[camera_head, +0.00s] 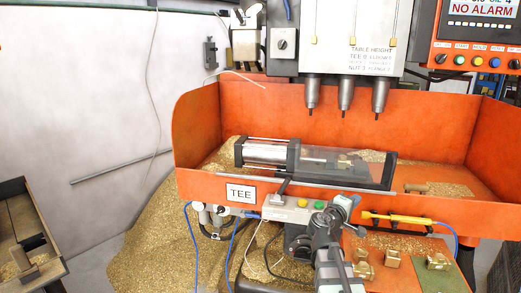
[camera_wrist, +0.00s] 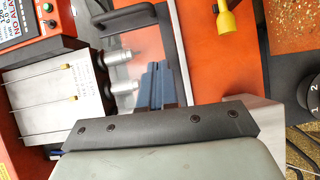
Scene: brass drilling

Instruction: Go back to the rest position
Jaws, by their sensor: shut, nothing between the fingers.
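My gripper (camera_wrist: 155,70) shows in the wrist view as two blue-grey fingers side by side, closed together with nothing held. The dark bolted bar and grey body in front of them are also mine. Behind the fingers are the clear cover and grey spindles of the drilling machine. In the head view my dark grey arm rises from the bottom middle in front of the orange tray (camera_head: 225,181). I cannot clearly make out the fingers there.
A clamping fixture with a clear cover (camera_head: 340,165) lies in the tray below three drill spindles (camera_head: 345,95). Several brass pieces (camera_head: 393,258) lie on the front orange table, one on a green plate (camera_head: 432,280). Brass chips (camera_head: 150,240) heap at left, near a dark bin (camera_head: 50,245).

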